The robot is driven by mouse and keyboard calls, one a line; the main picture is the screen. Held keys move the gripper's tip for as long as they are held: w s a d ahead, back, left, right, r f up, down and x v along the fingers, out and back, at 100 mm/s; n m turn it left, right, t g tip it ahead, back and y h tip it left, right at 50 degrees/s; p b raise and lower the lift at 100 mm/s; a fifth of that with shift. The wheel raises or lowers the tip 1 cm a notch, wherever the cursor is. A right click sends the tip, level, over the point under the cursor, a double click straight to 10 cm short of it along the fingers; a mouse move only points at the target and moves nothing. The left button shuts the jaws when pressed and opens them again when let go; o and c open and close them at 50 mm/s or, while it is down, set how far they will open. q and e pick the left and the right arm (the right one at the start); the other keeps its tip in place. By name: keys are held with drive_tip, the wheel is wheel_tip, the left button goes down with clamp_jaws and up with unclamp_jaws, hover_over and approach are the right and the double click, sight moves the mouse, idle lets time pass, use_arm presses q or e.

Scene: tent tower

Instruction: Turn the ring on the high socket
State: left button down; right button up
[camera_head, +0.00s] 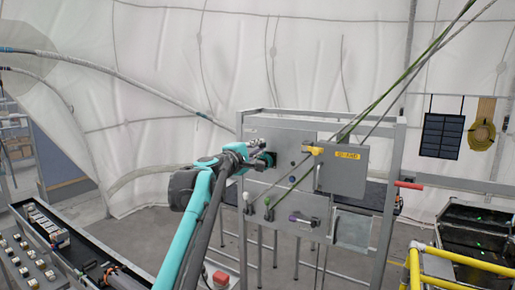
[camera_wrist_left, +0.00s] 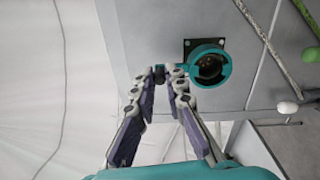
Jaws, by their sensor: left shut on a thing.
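The high socket (camera_wrist_left: 209,66) is a dark round opening on a square plate on the grey panel, with a teal ring (camera_wrist_left: 225,70) around it. In the head view the teal ring (camera_head: 269,158) shows at the panel's upper left, partly behind my left gripper (camera_head: 250,158). In the left wrist view my left gripper (camera_wrist_left: 161,76) has its fingertips either side of a small lug at the ring's left and is shut on it. The contact itself is partly hidden by the fingers. My right gripper is in neither view.
The panel sits in a metal frame (camera_head: 389,190). A grey box with a yellow label (camera_head: 347,155) stands out to the right of the socket. A yellow railing (camera_head: 415,268) stands at lower right.

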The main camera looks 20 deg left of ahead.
use_arm(q)
drive_tip(key=c, duration=1.6)
unclamp_jaws()
drive_tip(key=shift+d, duration=0.1)
drive_tip(key=shift+o, duration=0.2)
drive_tip(key=s+a, duration=0.1)
drive_tip(key=s, duration=1)
drive_tip(key=shift+s+a+f, duration=0.25)
drive_tip(key=shift+s+f, duration=0.05)
drive_tip(key=shift+s, duration=0.1)
